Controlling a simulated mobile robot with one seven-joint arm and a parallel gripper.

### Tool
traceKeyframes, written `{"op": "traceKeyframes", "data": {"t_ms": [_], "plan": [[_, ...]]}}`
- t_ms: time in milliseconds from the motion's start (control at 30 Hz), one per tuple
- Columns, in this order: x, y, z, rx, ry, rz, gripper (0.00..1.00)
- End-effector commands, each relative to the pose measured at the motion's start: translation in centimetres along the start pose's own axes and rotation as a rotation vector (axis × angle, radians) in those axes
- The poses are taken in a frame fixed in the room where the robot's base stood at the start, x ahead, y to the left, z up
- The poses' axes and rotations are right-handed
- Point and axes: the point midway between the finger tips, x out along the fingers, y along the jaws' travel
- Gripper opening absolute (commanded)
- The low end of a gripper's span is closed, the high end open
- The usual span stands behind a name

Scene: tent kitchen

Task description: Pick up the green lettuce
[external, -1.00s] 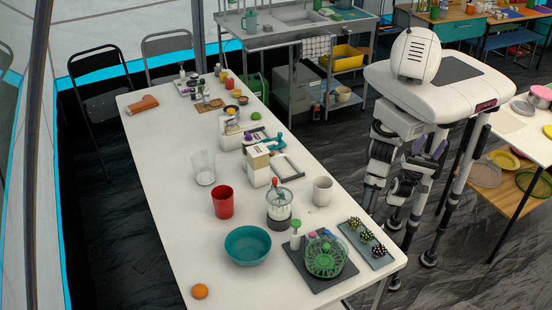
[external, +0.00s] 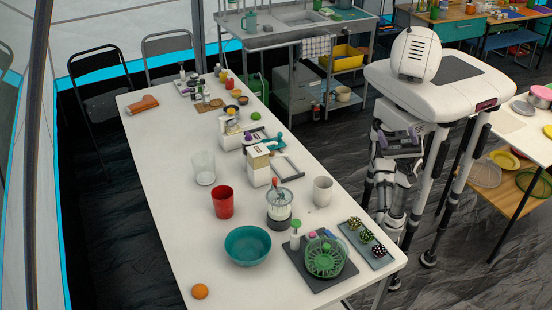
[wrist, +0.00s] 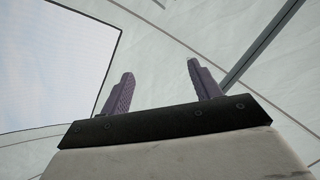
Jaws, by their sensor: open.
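I cannot single out the green lettuce for certain. A small round green item (external: 255,116) lies toward the far right side of the white table, and a green slotted bowl or basket (external: 325,260) stands on a dark board at its near right corner. Its contents are too small to tell. My gripper (wrist: 158,72) shows two purple fingers apart and nothing between them in the wrist view, which looks at the tent wall and roof. In the external view my arm is folded beside my body, right of the table, apart from the objects.
The white table (external: 165,195) has free room along its left side. A teal bowl (external: 248,246), red cup (external: 222,202), glass jar (external: 279,208) and white mug (external: 322,190) crowd its near half. A tray with dark patterned balls (external: 369,243) lies at the right edge.

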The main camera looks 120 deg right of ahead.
Motion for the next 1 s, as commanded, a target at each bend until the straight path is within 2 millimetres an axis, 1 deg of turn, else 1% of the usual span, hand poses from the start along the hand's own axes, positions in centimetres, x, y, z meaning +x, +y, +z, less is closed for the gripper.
{"op": "traceKeyframes", "data": {"t_ms": [33,67,100,167,200,233,267,300,333,367,400,433,467,500,600,700,800,867,1000], "plan": [[1.9,2.2,0.1,0.064,-0.047,0.140,0.62],[2.7,3.8,0.4,0.105,-0.079,0.233,0.62],[3.3,6.0,1.1,0.165,-0.123,0.361,0.62],[3.5,9.1,2.4,0.262,-0.189,0.560,0.62],[3.0,10.9,3.5,0.330,-0.231,0.697,0.62],[2.5,12.1,4.3,0.380,-0.264,0.801,0.62],[1.6,13.1,5.3,0.430,-0.298,0.908,0.62],[0.3,14.0,6.7,0.494,-0.343,1.051,0.62],[-1.0,14.4,7.7,0.538,-0.376,1.161,0.62],[-2.4,14.6,8.7,0.577,-0.408,1.271,0.62],[-4.3,14.4,9.8,0.621,-0.451,1.414,0.62],[-5.8,14.1,10.6,0.646,-0.480,1.519,0.62],[-7.2,13.5,11.2,0.663,-0.508,1.619,0.62],[-9.1,12.6,11.9,0.676,-0.540,1.743,0.62],[-12.9,10.1,12.5,0.666,-0.596,1.998,0.62],[-15.2,8.0,12.4,0.631,-0.622,2.161,0.62],[-16.4,7.0,12.3,0.605,-0.628,2.237,0.62],[-17.0,7.2,12.6,0.597,-0.627,2.254,0.62],[-18.7,8.5,14.0,0.595,-0.621,2.255,0.62]]}}
